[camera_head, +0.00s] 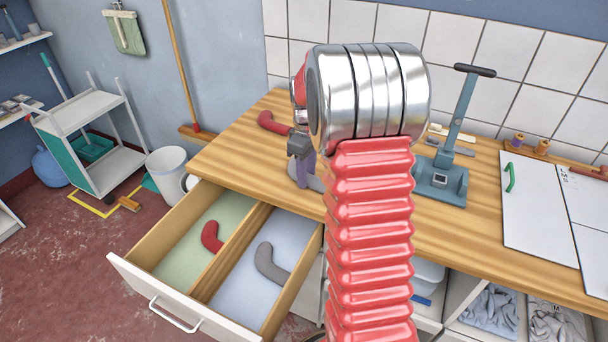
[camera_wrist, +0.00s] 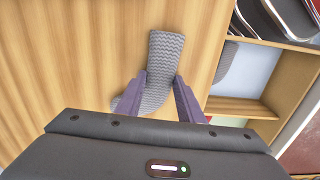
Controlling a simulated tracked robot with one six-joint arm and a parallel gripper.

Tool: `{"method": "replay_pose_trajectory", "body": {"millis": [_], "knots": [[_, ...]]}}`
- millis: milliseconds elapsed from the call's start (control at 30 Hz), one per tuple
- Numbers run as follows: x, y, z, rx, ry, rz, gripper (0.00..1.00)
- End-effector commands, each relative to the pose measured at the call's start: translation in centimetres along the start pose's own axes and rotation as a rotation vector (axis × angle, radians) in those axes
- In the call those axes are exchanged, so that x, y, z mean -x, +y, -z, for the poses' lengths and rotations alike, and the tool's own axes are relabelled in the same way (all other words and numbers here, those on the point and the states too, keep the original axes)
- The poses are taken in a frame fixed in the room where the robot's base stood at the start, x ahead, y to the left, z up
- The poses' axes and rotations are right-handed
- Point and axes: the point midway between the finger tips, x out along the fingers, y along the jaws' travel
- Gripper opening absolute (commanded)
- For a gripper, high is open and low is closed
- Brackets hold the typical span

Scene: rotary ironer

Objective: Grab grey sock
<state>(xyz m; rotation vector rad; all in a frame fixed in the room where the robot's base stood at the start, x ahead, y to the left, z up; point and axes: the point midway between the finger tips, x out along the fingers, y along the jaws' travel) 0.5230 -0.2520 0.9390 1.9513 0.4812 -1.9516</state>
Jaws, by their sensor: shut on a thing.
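A grey patterned sock (camera_wrist: 165,55) lies across the wooden worktop in the wrist view, with its upper part beyond my fingertips and its toe at the lower left. My gripper (camera_wrist: 161,85) has its two purple fingers closed on either side of this sock. In the head view my gripper (camera_head: 302,172) points down at the worktop, and part of the grey sock (camera_head: 316,183) shows beside it. I cannot tell whether the sock is clear of the worktop. Another grey sock (camera_head: 269,263) lies in the right compartment of the open drawer.
The open drawer (camera_head: 150,285) has a wooden divider; a red sock (camera_head: 211,237) lies in its left compartment. Another red sock (camera_head: 272,122) lies on the worktop (camera_head: 230,160). A blue-grey press-like device (camera_head: 440,185) stands at the right, near white panels (camera_head: 535,205).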

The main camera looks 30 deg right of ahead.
Motion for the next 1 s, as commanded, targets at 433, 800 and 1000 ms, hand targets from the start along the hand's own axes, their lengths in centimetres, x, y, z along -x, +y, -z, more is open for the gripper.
{"method": "replay_pose_trajectory", "body": {"millis": [433,800,1000], "knots": [[2.0,0.0,0.0,0.000,0.001,-0.002,0.14],[8.3,0.1,0.1,0.000,0.002,-0.002,0.14],[9.9,0.0,0.0,0.000,0.000,0.000,0.14]]}}
